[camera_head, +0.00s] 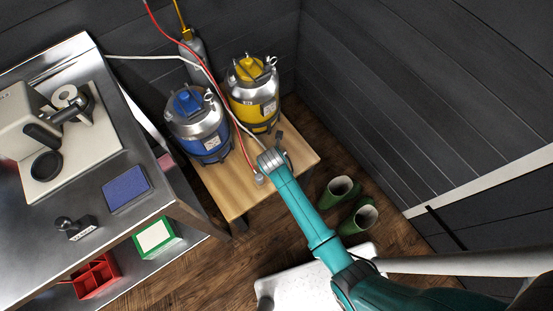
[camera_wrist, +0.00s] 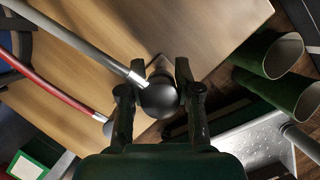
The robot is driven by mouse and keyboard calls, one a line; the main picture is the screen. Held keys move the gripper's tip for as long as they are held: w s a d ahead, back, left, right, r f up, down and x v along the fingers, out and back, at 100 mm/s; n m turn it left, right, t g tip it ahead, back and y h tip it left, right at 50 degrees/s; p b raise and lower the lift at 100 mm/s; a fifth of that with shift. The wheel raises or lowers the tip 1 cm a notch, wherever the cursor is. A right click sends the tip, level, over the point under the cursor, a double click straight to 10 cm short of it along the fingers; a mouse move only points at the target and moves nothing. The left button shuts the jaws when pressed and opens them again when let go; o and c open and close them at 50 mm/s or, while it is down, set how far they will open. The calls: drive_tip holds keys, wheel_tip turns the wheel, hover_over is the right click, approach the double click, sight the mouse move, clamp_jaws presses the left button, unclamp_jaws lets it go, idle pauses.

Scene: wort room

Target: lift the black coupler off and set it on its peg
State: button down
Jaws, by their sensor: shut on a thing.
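The black coupler (camera_wrist: 158,97) is a dark round-ended piece at the end of a grey hose (camera_wrist: 85,48). It sits between the two fingers of my gripper (camera_wrist: 157,92), which is shut on it, above the wooden stand. In the head view my gripper (camera_head: 279,140) is at the right side of the stand, in front of the yellow keg (camera_head: 252,95) and clear of its lid. The coupler is hard to make out there.
The wooden stand (camera_head: 221,190) also bears a blue keg (camera_head: 197,125). A red hose (camera_head: 233,140) ends in a grey fitting (camera_head: 259,179) at the stand's front edge. Green boots (camera_head: 339,191) stand on the floor to the right. A steel bench (camera_head: 75,210) is at left.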

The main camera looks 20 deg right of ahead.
drive_tip(key=shift+f, duration=1.7)
idle(2.1)
drive_tip(key=shift+c, duration=0.9)
unclamp_jaws()
drive_tip(key=shift+r, duration=3.5)
